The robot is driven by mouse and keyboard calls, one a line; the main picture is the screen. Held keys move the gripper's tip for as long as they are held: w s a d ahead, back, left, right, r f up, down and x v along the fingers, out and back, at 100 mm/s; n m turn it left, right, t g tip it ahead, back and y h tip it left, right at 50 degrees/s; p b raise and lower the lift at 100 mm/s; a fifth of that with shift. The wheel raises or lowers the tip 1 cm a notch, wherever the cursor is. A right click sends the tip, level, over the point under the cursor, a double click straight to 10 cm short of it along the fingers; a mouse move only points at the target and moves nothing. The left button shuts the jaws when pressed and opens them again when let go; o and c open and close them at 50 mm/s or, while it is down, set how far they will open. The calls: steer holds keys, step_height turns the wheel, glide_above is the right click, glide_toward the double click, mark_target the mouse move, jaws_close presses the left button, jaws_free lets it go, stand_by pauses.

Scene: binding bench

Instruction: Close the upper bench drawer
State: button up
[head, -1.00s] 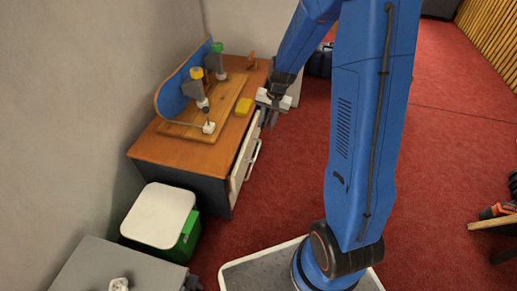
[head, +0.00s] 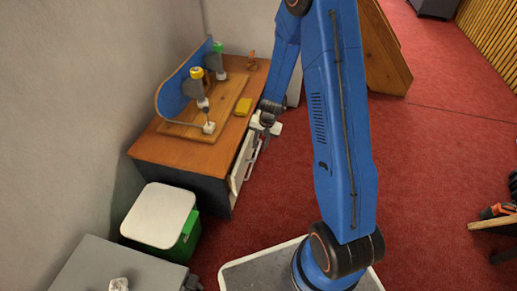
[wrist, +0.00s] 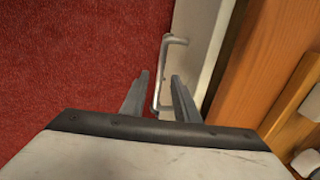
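The binding bench (head: 165,150) has an orange-brown top and a white drawer front (head: 238,176) on its right side. In the wrist view the white drawer front (wrist: 198,55) runs beside the wooden bench edge, with a metal bar handle (wrist: 164,65) standing off it. I cannot tell how far the upper drawer stands out. My gripper (head: 262,138) is at the far part of the drawer side, just beyond the top's edge. In the wrist view my gripper (wrist: 160,78) has its two fingers apart, with part of the handle showing between them. Contact with the handle is unclear.
A green bin with a white lid (head: 160,215) stands nearer.

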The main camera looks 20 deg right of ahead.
mark_target(249, 147)
steer(key=shift+w+a+f, duration=0.1)
steer(key=shift+a+f, duration=0.05)
steer(key=shift+f, duration=0.55)
steer(key=shift+w+a+f, duration=0.1)
steer(key=shift+f, duration=0.55)
steer(key=shift+c, duration=0.3)
jaws_close()
steer(key=shift+w+a, duration=0.6)
steer(key=shift+a, duration=0.3)
steer(key=shift+w+a, duration=0.55)
steer(key=shift+a, duration=0.3)
steer(key=shift+o, duration=0.3)
jaws_free()
steer(key=shift+a, duration=0.15)
steer(key=shift+r, duration=0.1)
